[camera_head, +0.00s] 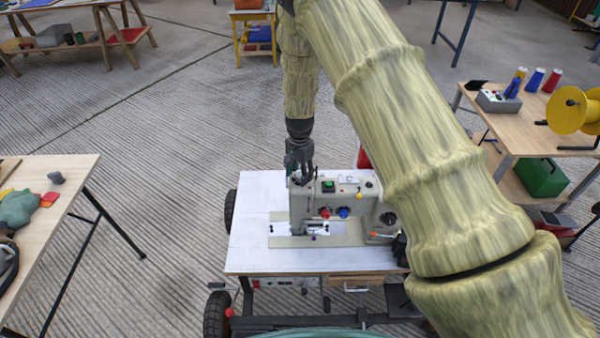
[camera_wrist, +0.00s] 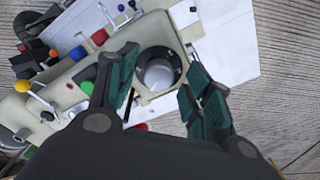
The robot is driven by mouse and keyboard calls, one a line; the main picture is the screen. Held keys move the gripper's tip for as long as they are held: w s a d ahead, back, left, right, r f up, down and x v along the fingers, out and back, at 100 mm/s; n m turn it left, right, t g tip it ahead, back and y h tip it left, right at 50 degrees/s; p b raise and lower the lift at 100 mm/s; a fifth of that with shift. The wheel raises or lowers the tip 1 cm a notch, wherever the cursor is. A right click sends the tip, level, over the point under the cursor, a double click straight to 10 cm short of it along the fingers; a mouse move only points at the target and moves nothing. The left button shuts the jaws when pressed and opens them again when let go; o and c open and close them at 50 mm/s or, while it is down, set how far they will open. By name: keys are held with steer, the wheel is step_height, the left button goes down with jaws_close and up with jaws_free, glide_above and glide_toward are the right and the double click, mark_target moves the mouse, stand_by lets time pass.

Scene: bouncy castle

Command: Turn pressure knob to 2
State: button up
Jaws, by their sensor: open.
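A beige sewing machine (camera_head: 350,205) stands on a white-topped table (camera_head: 258,190). My gripper (camera_head: 299,168) is over the machine's left end, pointing down. In the wrist view my gripper (camera_wrist: 163,72) is open, its dark green finger pads on either side of a round grey metal knob (camera_wrist: 158,72) on the machine's top. No contact with the knob is clear. I cannot read a number or mark on it, so its setting cannot be told. In the head view my gripper hides this knob.
The machine has a red knob (camera_head: 325,213), a blue knob (camera_head: 343,212), a green button (camera_head: 329,186) and an orange-tipped lever (camera_head: 374,235) close by. The white table top is bare to the left. Wooden tables (camera_head: 55,172) stand left and right (camera_head: 515,125).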

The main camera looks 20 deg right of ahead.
steer(key=shift+f, duration=0.35)
steer(key=c, duration=1)
